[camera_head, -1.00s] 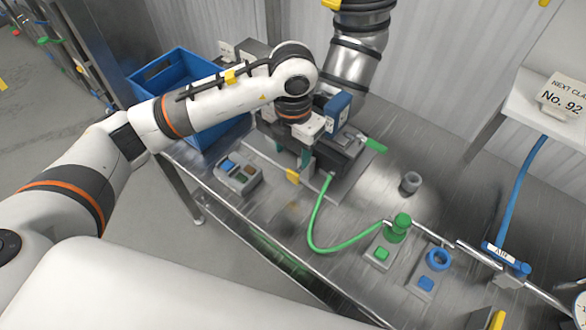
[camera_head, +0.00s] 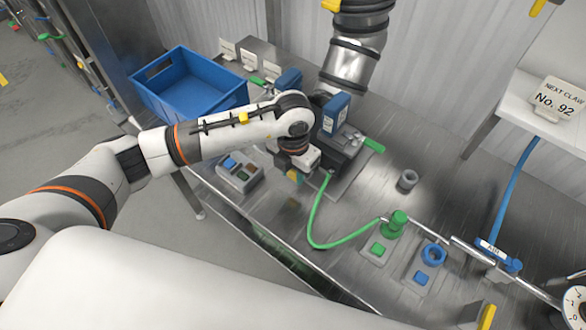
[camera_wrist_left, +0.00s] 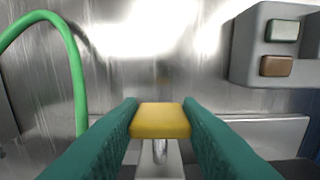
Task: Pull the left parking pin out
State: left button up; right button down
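The left parking pin has a yellow block-shaped head (camera_wrist_left: 160,121) with a short metal shaft (camera_wrist_left: 160,150) below it in the left wrist view. My left gripper (camera_wrist_left: 161,110) has its green fingers on both sides of the yellow head, seemingly touching it. In the head view my left gripper (camera_head: 297,172) is low at the front of the dark machine (camera_head: 345,158), and the yellow head is partly hidden there. The shaft's lower end runs to a grey metal part, and I cannot tell how deep it sits. My right gripper is not in view.
A grey button box (camera_head: 240,176) lies left of the gripper. A green hose (camera_head: 313,222) curves close by on the right. A blue crate (camera_head: 190,85) stands at the back left. Green (camera_head: 377,249) and blue (camera_head: 421,278) buttons are further right. Bare metal counter lies in front.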

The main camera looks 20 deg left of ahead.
pick_arm(q)
grip_shut()
jog(key=shift+s+a, duration=0.35)
jog(key=shift+s, duration=0.55)
jog(key=shift+s+a, duration=0.3)
jog(key=shift+s, duration=0.6)
jog(key=shift+o, duration=0.6)
grip_release()
jog(key=o, duration=0.4)
jog(key=shift+s, duration=0.1)
